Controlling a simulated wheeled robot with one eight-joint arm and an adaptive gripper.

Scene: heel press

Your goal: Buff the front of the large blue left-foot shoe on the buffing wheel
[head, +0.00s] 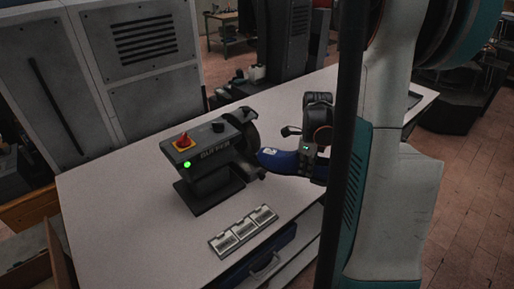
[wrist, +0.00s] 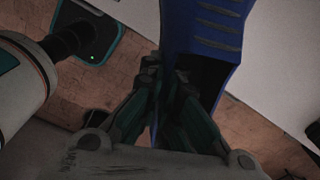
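The blue shoe (head: 279,161) is in my gripper (head: 311,150) over the bench, with its blue end pointing left toward the buffing machine (head: 210,160). The dark buffing wheel (head: 252,137) is on the machine's right side, close to the shoe. I cannot tell whether they touch. A green lamp glows on the machine's front, beside a red knob on a yellow plate. In the wrist view, the fingers (wrist: 168,85) are closed on the edge of the shoe (wrist: 207,28). The fingers and the frame edge hide part of the shoe.
The white bench (head: 120,215) carries a grey three-part plate (head: 243,231) in front of the machine. Small dark items stand at the back of the bench. Grey cabinets (head: 140,60) stand behind on the left. A blue drawer (head: 268,262) is under the bench's front edge.

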